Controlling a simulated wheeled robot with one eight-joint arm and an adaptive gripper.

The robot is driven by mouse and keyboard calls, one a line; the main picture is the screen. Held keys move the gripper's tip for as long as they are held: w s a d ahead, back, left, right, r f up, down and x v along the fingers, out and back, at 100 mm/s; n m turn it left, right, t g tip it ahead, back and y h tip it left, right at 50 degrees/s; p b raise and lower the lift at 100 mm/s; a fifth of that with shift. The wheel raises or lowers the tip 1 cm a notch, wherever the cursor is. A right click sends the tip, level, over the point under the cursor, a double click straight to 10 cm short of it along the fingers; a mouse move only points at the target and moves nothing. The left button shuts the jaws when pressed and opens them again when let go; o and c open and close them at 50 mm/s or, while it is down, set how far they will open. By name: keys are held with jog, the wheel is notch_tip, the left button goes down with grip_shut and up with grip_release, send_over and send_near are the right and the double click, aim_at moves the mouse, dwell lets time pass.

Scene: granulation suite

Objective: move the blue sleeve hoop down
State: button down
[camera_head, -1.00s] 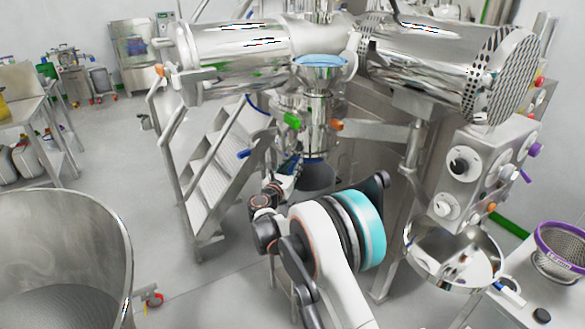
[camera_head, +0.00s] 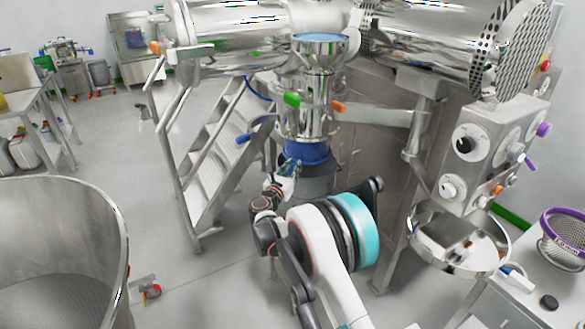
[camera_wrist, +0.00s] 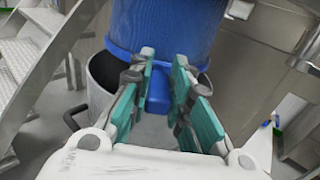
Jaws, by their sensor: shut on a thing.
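The blue sleeve hoop (camera_wrist: 115,46) is the band at the lower end of the blue sleeve (camera_wrist: 170,22), with a blue tab (camera_wrist: 158,97) on its near side. In the head view the blue sleeve (camera_head: 307,150) hangs under the steel outlet (camera_head: 312,115), above a grey drum (camera_head: 318,184). My gripper (camera_head: 289,170) is at the sleeve's lower left. In the wrist view my gripper's teal fingers (camera_wrist: 166,92) are on either side of the tab, shut on it. The hoop's far side is hidden.
Steel steps (camera_head: 215,145) with rails stand left of the drum. A support leg and control box (camera_head: 490,150) are at the right, above a steel bowl (camera_head: 455,238). A large steel vessel (camera_head: 115,215) fills the lower left. Open floor lies between vessel and steps.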

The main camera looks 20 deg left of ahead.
jog(key=shift+r, duration=0.1)
jog(key=c, duration=1.5)
grip_release()
jog(key=s, duration=1.2)
jog(key=shift+a, duration=0.25)
